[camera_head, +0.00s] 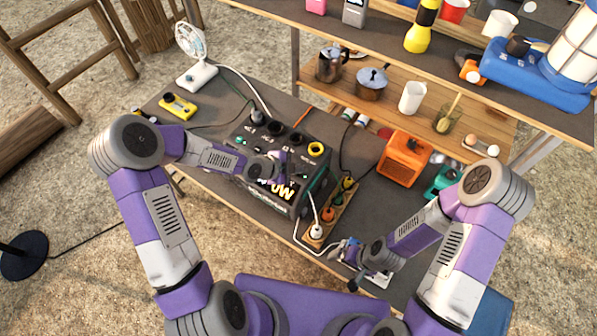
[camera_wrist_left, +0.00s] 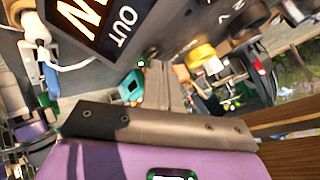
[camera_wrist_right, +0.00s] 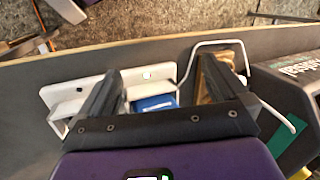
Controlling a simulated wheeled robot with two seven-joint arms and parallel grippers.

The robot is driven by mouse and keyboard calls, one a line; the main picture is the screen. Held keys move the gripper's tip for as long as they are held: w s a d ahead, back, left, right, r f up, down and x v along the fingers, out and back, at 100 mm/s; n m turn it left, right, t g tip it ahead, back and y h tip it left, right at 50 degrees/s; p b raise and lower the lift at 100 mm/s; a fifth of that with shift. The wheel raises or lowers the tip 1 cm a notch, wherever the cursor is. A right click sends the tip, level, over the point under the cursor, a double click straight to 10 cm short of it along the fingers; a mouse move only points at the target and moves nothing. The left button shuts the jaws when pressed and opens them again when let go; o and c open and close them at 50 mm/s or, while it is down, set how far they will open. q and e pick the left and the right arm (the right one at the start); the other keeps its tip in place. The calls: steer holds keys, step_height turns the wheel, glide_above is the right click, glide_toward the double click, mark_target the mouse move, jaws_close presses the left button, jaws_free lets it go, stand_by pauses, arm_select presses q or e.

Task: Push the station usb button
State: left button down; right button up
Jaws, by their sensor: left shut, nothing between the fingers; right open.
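The power station (camera_head: 262,150) is a dark box on the grey table, with a lit orange-white display on its front. In the left wrist view its panel (camera_wrist_left: 125,50) fills the upper part, with "OUT" lettering beside the display. I cannot make out which button is the usb one. My left gripper (camera_head: 286,163) is shut and empty over the station, close to its panel; its fingers (camera_wrist_left: 172,72) show together in the wrist view. Contact cannot be told. My right gripper (camera_head: 350,258) is open near the table's front edge, its fingers (camera_wrist_right: 158,72) apart above a white stand.
A wooden power strip (camera_head: 332,212) with plugs stands right of the station, with a white cable around it. An orange box (camera_head: 403,158) lies beyond. A yellow meter (camera_head: 178,107) and white fan (camera_head: 197,75) stand at the left. A shelf (camera_head: 450,90) stands behind.

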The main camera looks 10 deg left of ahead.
mark_target(296, 175)
arm_select(q)
steer(key=shift+f, duration=0.2)
arm_select(e)
steer(key=shift+f, duration=0.2)
arm_select(q)
steer(key=shift+r, duration=0.65)
arm_select(e)
steer(key=shift+r, duration=0.45)
arm_select(q)
steer(key=shift+p, duration=0.3)
step_height(296, 175, up, 6)
steer(key=p, duration=0.4)
steer(key=shift+p, duration=0.35)
arm_select(e)
step_height(296, 175, up, 5)
steer(key=shift+f, duration=0.1)
